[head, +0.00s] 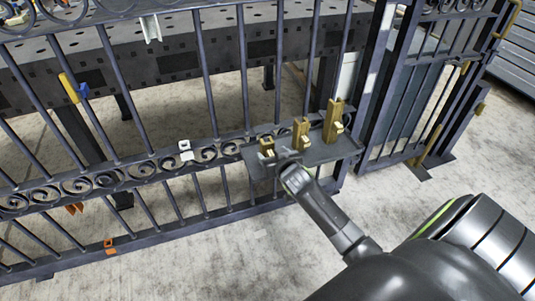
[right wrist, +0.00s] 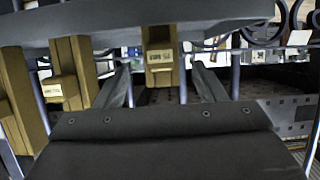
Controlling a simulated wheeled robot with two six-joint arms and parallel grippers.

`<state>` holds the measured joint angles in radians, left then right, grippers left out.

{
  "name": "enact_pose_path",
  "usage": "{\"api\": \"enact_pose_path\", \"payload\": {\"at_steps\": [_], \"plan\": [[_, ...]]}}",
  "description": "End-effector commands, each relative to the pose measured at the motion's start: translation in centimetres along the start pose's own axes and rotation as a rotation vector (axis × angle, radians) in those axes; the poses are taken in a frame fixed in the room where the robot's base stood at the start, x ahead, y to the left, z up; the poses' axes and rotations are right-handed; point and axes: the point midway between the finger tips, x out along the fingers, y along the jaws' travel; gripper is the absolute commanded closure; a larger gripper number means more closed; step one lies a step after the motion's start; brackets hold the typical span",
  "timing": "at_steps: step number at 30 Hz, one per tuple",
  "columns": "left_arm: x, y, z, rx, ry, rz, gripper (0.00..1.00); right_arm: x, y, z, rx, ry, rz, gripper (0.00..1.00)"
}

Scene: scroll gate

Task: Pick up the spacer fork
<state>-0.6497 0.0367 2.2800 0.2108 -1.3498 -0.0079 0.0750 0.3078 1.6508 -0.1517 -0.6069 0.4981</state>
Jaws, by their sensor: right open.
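Three brass-coloured upright pieces stand in a row on a dark shelf (head: 318,152) fixed to the gate: a short left one (head: 267,146), a middle one (head: 301,134) and a taller right one (head: 334,122). Each has a small pale label, too small to read, so I cannot tell which is the spacer fork. My right gripper (head: 287,160) is open at the shelf's front edge, close to the short piece. In the right wrist view, the short piece (right wrist: 160,55) shows between the spread fingers (right wrist: 163,88), apparently beyond them. My left gripper is out of view.
The dark barred gate (head: 247,85) with scrollwork spans the left and middle. A yellow piece (head: 69,88), white clips (head: 185,150) and an orange clip (head: 108,245) sit on it. A perforated table (head: 175,60) stands behind. The concrete floor in front is clear.

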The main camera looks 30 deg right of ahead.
Motion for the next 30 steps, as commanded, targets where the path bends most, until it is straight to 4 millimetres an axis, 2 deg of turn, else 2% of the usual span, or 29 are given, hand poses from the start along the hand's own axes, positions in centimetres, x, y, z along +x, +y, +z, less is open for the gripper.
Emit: {"api": "enact_pose_path", "payload": {"at_steps": [1, 6, 16, 27, 30], "plan": [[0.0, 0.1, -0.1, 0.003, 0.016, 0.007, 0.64, 1.0, -0.1, 0.5, 0.0, 0.0, 0.0, 0.36], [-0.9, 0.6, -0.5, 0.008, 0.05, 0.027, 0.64, 3.0, -0.2, 0.5, 0.0, 0.001, -0.001, 0.36], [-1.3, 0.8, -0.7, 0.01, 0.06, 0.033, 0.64, 3.5, -0.2, 0.3, 0.0, 0.0, -0.001, 0.36], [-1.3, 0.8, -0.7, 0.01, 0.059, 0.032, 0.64, 3.5, -0.2, 0.4, 0.0, 0.0, -0.001, 0.85], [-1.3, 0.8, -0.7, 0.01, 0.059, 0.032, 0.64, 3.5, -0.2, 0.2, 0.0, 0.003, -0.002, 0.95]]}}
